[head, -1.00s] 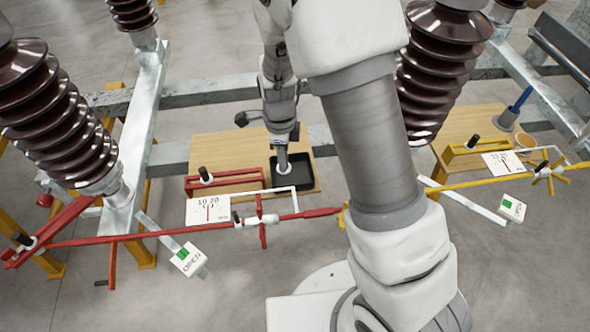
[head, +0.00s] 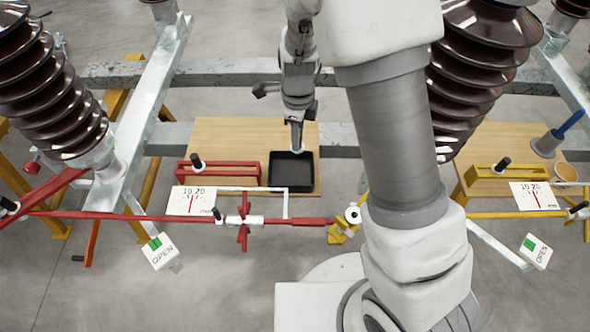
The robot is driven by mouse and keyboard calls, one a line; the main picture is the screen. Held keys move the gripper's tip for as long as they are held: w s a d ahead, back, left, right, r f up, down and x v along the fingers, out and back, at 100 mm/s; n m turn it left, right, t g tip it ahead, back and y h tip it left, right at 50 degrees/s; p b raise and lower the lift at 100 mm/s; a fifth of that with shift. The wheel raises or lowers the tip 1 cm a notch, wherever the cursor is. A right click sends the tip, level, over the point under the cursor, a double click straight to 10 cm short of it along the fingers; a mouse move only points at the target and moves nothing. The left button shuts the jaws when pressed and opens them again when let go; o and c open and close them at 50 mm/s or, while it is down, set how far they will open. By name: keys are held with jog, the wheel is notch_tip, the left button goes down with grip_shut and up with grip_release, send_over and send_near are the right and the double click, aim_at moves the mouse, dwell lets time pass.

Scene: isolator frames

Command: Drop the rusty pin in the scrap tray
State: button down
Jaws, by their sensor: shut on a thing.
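The scrap tray (head: 311,172) is a black, square, shallow tray on a wooden board behind the red bars. My gripper (head: 297,147) points down over the tray's back edge, with its tip seen against the back wall. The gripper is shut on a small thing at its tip. The rusty pin is too small and too hidden between the fingers to make out its colour or shape. The tray floor that shows looks dark and empty. Whether the tip is inside the tray or above it I cannot tell.
A red frame (head: 228,166) with a black-topped pin stands left of the tray. A white 10-20 scale card (head: 192,200) and a red bar (head: 130,216) lie in front. Brown ribbed insulators (head: 478,60) rise on both sides. A yellow frame (head: 500,181) stands right.

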jog(key=shift+f+b, duration=2.75)
jog(key=shift+f, duration=0.3)
jog(key=c, duration=0.6)
grip_release()
notch_tip(320, 180, up, 18)
jog(key=p, duration=0.3)
jog(key=shift+f, duration=0.25)
jog(key=shift+d+r, duration=0.1)
jog(key=s+d+r+n+t, duration=0.2)
jog(key=s+d+r+n, duration=0.4)
jog(key=s+n, duration=0.3)
jog(key=s+d+r+n+t+p, duration=0.1)
jog(key=s+d+r+n+t, duration=0.2)
jog(key=s+d+r+n, duration=0.3)
jog(key=s+n, duration=0.3)
jog(key=n, duration=0.3)
jog(key=shift+s+d+r+t, duration=0.2)
jog(key=shift+s+r+t, duration=0.1)
